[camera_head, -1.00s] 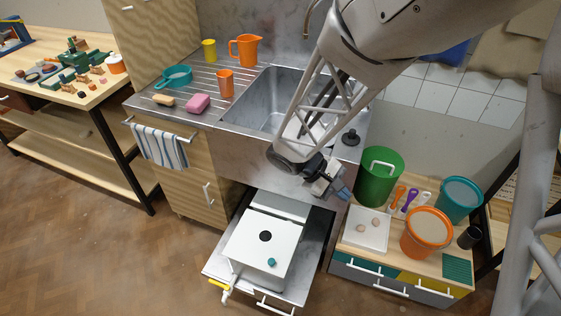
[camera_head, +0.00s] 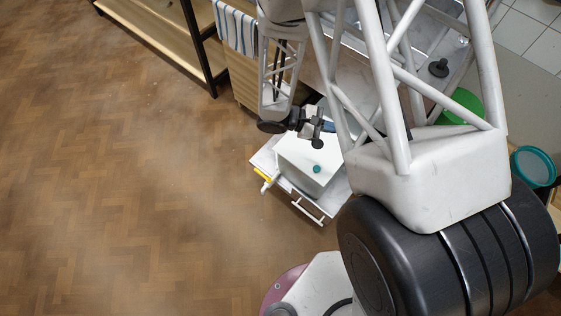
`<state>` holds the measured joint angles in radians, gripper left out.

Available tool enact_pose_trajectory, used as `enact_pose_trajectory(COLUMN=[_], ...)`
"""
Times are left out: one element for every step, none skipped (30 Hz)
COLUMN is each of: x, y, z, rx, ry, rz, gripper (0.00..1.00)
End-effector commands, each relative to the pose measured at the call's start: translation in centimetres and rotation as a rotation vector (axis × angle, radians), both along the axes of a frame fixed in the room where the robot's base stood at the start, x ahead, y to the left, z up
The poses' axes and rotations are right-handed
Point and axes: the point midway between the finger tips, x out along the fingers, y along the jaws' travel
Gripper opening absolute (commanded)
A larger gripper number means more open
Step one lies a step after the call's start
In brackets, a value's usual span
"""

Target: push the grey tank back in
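My gripper (camera_head: 328,127), with blue fingertips, is over the back part of the tank. I cannot tell whether it touches the tank or how far its fingers are apart. My arm hides the tank's far side and much of the sink unit.
Open brown floor (camera_head: 130,180) lies left of and in front of the tray. A striped towel (camera_head: 236,28) hangs at the cabinet. A green bucket (camera_head: 462,104) and a teal-lidded tub (camera_head: 533,167) show at the right, partly behind my arm.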

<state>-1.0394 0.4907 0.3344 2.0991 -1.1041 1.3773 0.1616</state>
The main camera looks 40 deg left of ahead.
Motion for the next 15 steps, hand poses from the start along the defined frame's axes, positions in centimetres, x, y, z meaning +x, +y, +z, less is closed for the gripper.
enact_pose_trajectory(x=[-0.7,-0.9,-1.4,-1.7,-2.0,-2.5,-2.8,-3.2,-3.8,-4.1,-4.6,-5.1,-5.5,-6.0,-6.6], y=[0.9,1.4,2.0,2.5,3.0,3.6,4.1,4.5,5.1,5.6,6.0,6.5,6.9,7.3,7.8], z=[-1.2,-1.8,-2.6,-3.2,-3.8,-4.6,-5.2,-5.9,-6.7,-7.3,-8.0,-8.9,-9.5,-10.1,-11.0], rx=[-0.024,-0.037,-0.053,-0.065,-0.077,-0.093,-0.105,-0.117,-0.133,-0.144,-0.156,-0.171,-0.183,-0.194,-0.209], ry=[0.002,0.001,-0.001,-0.002,-0.003,-0.004,-0.005,-0.007,-0.009,-0.011,-0.012,-0.013,-0.015,-0.017,-0.021], rz=[0.035,0.056,0.084,0.105,0.126,0.155,0.176,0.197,0.226,0.246,0.268,0.297,0.318,0.34,0.369], gripper=[0.0,0.0,0.0,0.0,0.0,0.0,0.0,0.0,0.0,0.0,0.0,0.0,0.0,0.0,0.0])
